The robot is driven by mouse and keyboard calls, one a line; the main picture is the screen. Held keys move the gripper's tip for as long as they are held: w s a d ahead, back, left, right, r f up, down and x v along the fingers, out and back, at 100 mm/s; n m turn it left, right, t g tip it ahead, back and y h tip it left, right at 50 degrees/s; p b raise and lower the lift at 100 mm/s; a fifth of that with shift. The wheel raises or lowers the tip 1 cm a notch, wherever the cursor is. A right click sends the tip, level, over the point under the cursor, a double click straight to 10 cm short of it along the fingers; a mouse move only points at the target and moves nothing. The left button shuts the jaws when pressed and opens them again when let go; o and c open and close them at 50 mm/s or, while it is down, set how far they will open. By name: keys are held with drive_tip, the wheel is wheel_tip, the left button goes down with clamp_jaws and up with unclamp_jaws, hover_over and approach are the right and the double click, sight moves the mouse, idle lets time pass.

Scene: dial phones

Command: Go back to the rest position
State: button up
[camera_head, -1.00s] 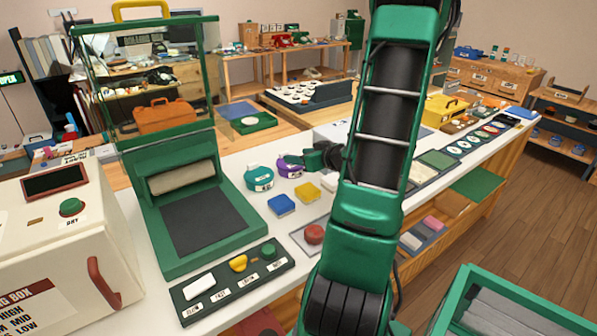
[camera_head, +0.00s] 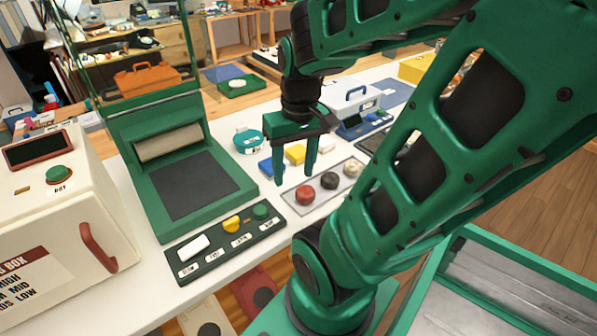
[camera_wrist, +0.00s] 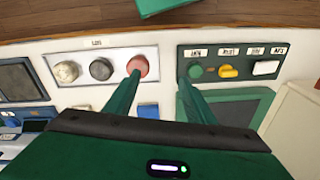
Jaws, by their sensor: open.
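My gripper (camera_head: 294,182) is open and empty, with its two green fingers pointing down above the white counter. In the head view it hangs in front of the blue and yellow blocks and near a light plate with a red, a dark and a pale knob (camera_head: 328,180). In the wrist view the gripper fingers (camera_wrist: 160,88) spread apart, one toward the red knob (camera_wrist: 138,66) and the other toward the green knob on the dark panel. I cannot tell whether the fingertips touch anything. My green arm covers much of the right side of the head view.
A green press-like machine (camera_head: 172,170) stands left of my gripper, with a dark control panel (camera_head: 226,243) before it. A cream box (camera_head: 62,215) with a red handle stands far left. A teal round container (camera_head: 249,140) and a white blue-handled case (camera_head: 357,104) are nearby.

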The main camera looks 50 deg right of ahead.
drive_tip(key=s, duration=0.1)
drive_tip(key=s+r+m, duration=0.1)
drive_tip(key=s+a+g, duration=0.1)
drive_tip(key=shift+s+a+r, duration=0.1)
drive_tip(key=shift+s+r, duration=0.15)
drive_tip(key=shift+w, duration=0.15)
drive_tip(key=shift+w+f, duration=0.25)
drive_tip(key=shift+w, duration=0.25)
